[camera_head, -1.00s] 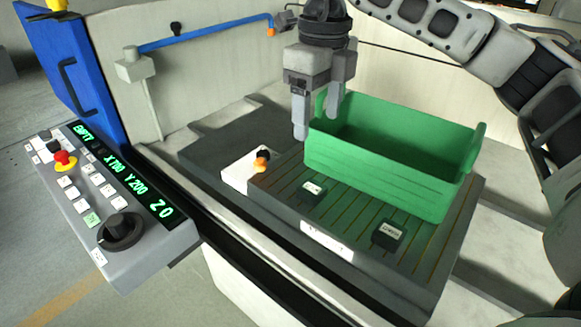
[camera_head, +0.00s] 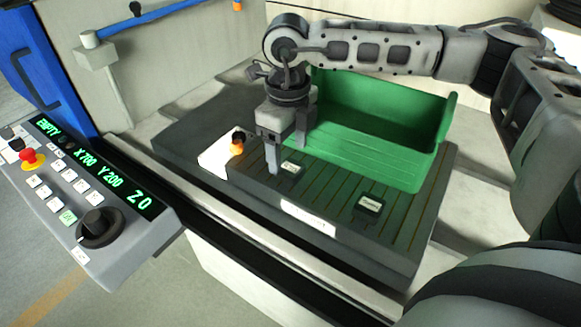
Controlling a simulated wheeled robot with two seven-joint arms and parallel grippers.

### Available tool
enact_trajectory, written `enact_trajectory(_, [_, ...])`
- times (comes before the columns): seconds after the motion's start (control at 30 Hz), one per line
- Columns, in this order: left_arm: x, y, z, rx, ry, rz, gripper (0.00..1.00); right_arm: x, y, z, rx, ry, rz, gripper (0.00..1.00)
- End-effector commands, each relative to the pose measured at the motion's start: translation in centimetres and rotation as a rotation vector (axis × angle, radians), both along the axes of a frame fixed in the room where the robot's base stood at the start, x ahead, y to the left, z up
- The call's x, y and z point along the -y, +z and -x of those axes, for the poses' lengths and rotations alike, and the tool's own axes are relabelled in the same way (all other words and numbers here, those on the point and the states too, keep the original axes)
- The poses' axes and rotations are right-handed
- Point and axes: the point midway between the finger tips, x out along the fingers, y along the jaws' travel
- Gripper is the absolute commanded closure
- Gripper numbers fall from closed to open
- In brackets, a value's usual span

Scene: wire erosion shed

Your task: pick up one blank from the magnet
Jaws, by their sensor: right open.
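Two dark blanks with white labels lie on the striped magnet plate (camera_head: 330,194). One blank (camera_head: 291,170) is at the left, and the other blank (camera_head: 369,207) is nearer the plate's front right. My right gripper (camera_head: 288,159) points down, open and empty, at the left blank. One finger shows at the blank's left and the other behind it. Whether the fingertips reach down beside the blank, I cannot tell. My left gripper is not in view.
A green open bin (camera_head: 372,135) stands behind the blanks. A white block with an orange and black knob (camera_head: 238,142) sits at the plate's left end. A control panel (camera_head: 85,195) is at the left.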

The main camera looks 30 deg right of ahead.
Motion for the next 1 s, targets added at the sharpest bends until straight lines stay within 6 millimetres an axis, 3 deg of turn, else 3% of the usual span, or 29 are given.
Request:
enact_trajectory(0.2, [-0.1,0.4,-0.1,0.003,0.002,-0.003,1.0,-0.1,-2.8,0.2,-0.002,-0.001,0.001,0.33])
enact_trajectory(0.47, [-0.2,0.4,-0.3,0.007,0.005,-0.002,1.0,-0.2,-3.2,0.2,0.001,0.0,0.0,0.33])
enact_trajectory(0.57, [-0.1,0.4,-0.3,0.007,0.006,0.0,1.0,-0.2,-3.2,0.2,0.001,0.0,0.0,0.55])
enact_trajectory(0.7, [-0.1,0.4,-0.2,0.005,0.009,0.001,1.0,-0.2,-3.1,0.2,0.001,0.0,0.0,0.93])
enact_trajectory(1.0, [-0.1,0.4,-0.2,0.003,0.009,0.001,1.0,-0.2,-2.9,0.1,0.003,-0.001,-0.001,0.93])
